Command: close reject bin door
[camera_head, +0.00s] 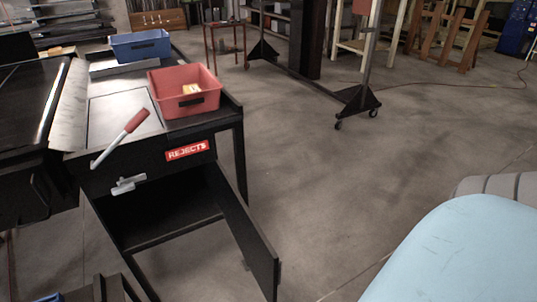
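The reject bin is a black cabinet under the table end, with a red "REJECTS" label (187,150) on its front. Its black door (246,235) stands open, swung outward from the right side of the cabinet. The dark cabinet opening (165,212) shows, and its inside is too dark to make out. A grey latch handle (128,184) is on the front panel left of the label. A lever with a red grip (135,121) slants up above it. I can make out neither of my grippers in this view.
A red tray (168,106) holding a small yellowish item and a blue tray (140,47) sit on the table. A conveyor (28,100) is at left. A light-blue rounded surface (455,260) fills the lower right. Floor right of the door is clear.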

